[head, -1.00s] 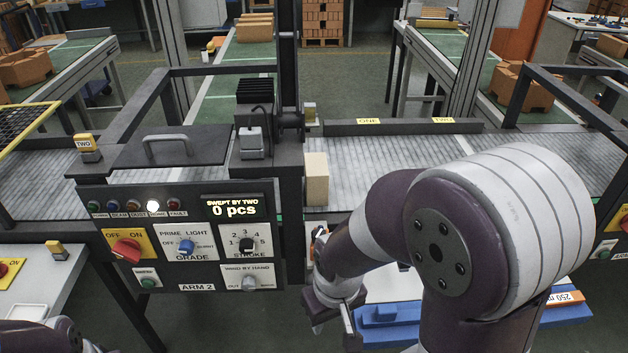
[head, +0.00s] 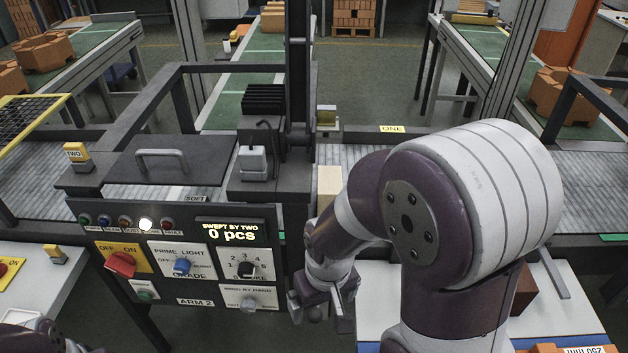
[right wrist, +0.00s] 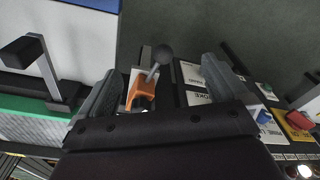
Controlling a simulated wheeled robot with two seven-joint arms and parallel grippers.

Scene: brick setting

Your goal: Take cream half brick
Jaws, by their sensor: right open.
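The cream half brick (head: 328,186) stands upright on the grey roller conveyor, just right of the machine's dark post. My right forearm hides part of its right side and lower end. My right gripper (head: 320,308) hangs in front of the conveyor, below and nearer than the brick, beside the panel's right edge. Its fingers are apart, with no brick between them. In the right wrist view the open fingers (right wrist: 158,85) frame an orange bracket (right wrist: 142,92) and a lever with a dark ball knob (right wrist: 162,54). The brick cannot be made out there. My left gripper is out of view.
The control panel (head: 190,255) with knobs and a counter stands close left of my right gripper. A dark post (head: 297,90) rises behind it. A white table (head: 375,300) lies right of the gripper, with a reddish-brown block (head: 524,290) on it. The conveyor (head: 590,180) continues right.

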